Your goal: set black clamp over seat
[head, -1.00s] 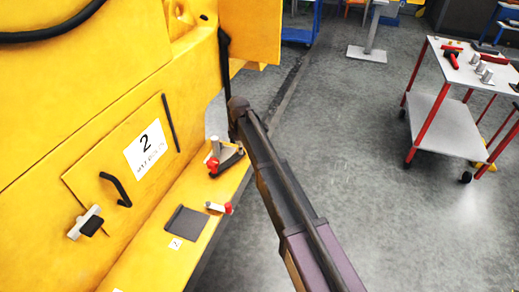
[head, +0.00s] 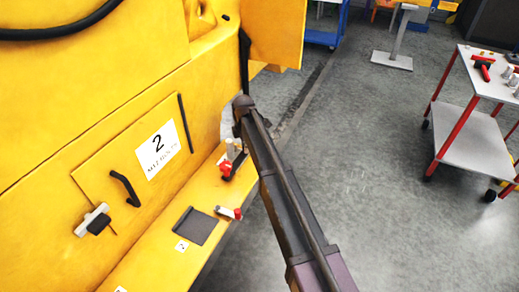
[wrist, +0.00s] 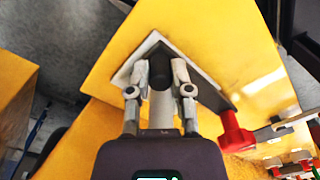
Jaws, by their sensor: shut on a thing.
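In the wrist view my gripper (wrist: 158,86) is shut on a piece with a round black end (wrist: 160,70) and a pale grey shank (wrist: 161,108), which fits the black clamp. Its full shape is hidden between the fingers. Below it is a dark plate with a pale edge (wrist: 208,92) and a red part (wrist: 235,133) at its right corner. I cannot tell whether the clamp touches the plate. In the head view, a black and red fixture with a pale post (head: 230,150) stands on the yellow ledge. My arm hides the gripper there. I cannot identify the seat for certain.
A dark square pad (head: 195,226) and a red-and-white piece (head: 229,212) lie on the ledge. The yellow wall carries a black handle (head: 125,188) and a pale latch (head: 92,219). A cart (head: 466,140) stands at right; the floor between is clear.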

